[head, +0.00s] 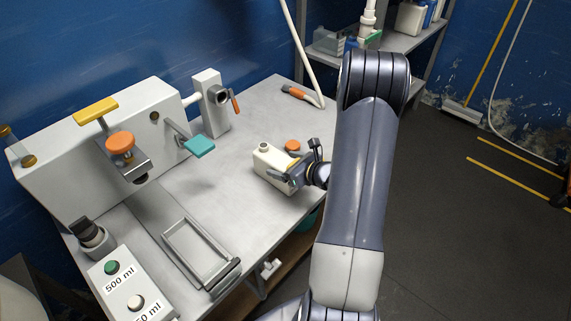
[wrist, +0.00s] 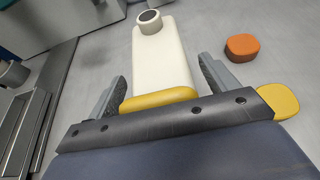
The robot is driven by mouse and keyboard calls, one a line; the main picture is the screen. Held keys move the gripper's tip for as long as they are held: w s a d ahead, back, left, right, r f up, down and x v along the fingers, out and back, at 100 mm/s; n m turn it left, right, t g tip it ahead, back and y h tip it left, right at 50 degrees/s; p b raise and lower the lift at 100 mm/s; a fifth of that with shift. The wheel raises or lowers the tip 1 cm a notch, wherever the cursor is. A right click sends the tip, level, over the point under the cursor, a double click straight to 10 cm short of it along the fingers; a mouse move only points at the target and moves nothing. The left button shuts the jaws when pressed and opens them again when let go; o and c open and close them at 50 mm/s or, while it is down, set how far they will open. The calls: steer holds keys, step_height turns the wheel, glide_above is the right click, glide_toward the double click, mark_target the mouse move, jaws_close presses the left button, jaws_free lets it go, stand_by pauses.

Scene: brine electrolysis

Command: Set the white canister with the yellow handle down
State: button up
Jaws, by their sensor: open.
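My gripper (wrist: 163,85) is open, with one finger on each side of the canister's handle end and a gap visible at both sides. In the head view my gripper (head: 304,172) is at the canister's right end, partly hidden by my arm.
An orange cap-like piece (head: 292,145) lies just behind the canister and shows in the wrist view (wrist: 242,46). A white machine (head: 84,149) with a teal lever (head: 199,146) stands along the back left. A tray frame (head: 200,252) and a 500 ml button box (head: 119,284) are at front left. The middle table is clear.

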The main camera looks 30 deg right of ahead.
steer(key=v, duration=1.2)
steer(key=shift+r+b, duration=0.15)
steer(key=shift+b, duration=0.25)
